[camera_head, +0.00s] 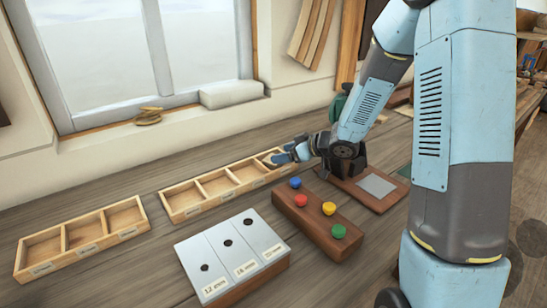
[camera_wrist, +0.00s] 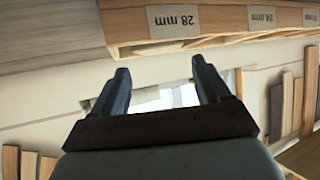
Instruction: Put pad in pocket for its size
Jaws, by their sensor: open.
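My gripper (camera_head: 287,156) is at the right end of the long wooden tray (camera_head: 190,212), by its right-hand compartment. In the wrist view my gripper (camera_wrist: 160,68) is open, with nothing visible between its fingers. No pad can be named for certain. A grey square plate (camera_head: 376,186) lies on a brown board, and blue, red, yellow and green round pieces sit on a brown block (camera_head: 310,222).
A grey-topped block (camera_head: 225,258) with holes, marked 12 mm and 16 mm among others, stands front centre. A window sill holds a pale block (camera_head: 232,94). Bare bench lies between the left tray and the marked block.

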